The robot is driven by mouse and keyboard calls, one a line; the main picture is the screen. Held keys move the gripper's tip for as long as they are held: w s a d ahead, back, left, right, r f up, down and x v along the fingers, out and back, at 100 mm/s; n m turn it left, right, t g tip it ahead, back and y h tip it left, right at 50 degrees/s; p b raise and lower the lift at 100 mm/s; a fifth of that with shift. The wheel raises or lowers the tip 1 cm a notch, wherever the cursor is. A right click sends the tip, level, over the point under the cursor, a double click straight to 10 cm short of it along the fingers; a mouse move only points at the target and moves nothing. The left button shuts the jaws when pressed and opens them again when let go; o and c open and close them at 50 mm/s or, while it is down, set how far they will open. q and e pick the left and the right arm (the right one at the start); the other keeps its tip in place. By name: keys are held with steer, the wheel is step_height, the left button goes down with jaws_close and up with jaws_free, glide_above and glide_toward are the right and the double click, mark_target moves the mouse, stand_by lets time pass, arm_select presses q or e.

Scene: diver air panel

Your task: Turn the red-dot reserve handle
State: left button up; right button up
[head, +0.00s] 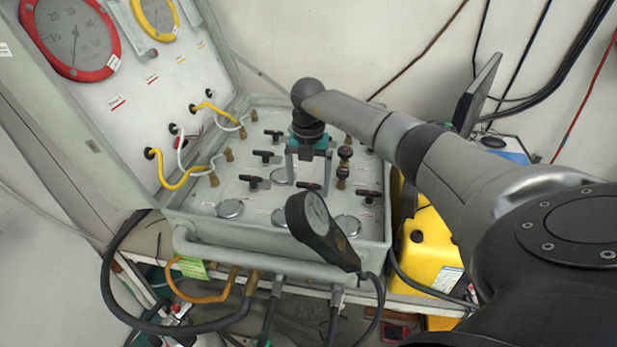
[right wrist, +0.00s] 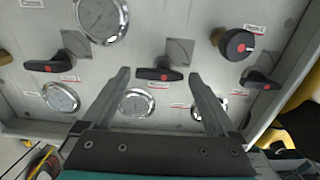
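A black handle (right wrist: 158,74) with a red dot sits in the middle of the right wrist view, roughly crosswise; the same handle (head: 308,187) appears in the head view below my right gripper (head: 308,178). The fingers of that gripper (right wrist: 159,76) are open, one on each side of the handle, with gaps to both. Whether the fingertips reach its height I cannot tell. Similar red-dot handles stand to the left (right wrist: 44,66) and right (right wrist: 260,80), and a round red-dot knob (right wrist: 237,45) to the upper right. Labels are too small to read. My left gripper is not in view.
The grey panel box (head: 190,218) has several round gauges and more handles. Its open lid carries a red-rimmed gauge (head: 72,38) and yellow and white hoses. A black hand-held gauge (head: 320,225) stands at the front edge. A yellow case (head: 428,250) is to the right.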

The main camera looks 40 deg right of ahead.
steer(key=c, duration=1.1)
steer(key=n, duration=0.4)
steer(key=shift+n+b, duration=0.3)
steer(key=shift+b, duration=0.05)
steer(key=n, duration=0.3)
steer(key=shift+s+n, duration=0.1)
steer(key=shift+n, duration=0.3)
steer(key=n+b, duration=0.1)
steer(key=n, duration=0.3)
steer(key=shift+s+a, duration=0.1)
steer(key=n, duration=0.4)
steer(key=shift+n+b, duration=0.3)
steer(key=shift+b, duration=0.05)
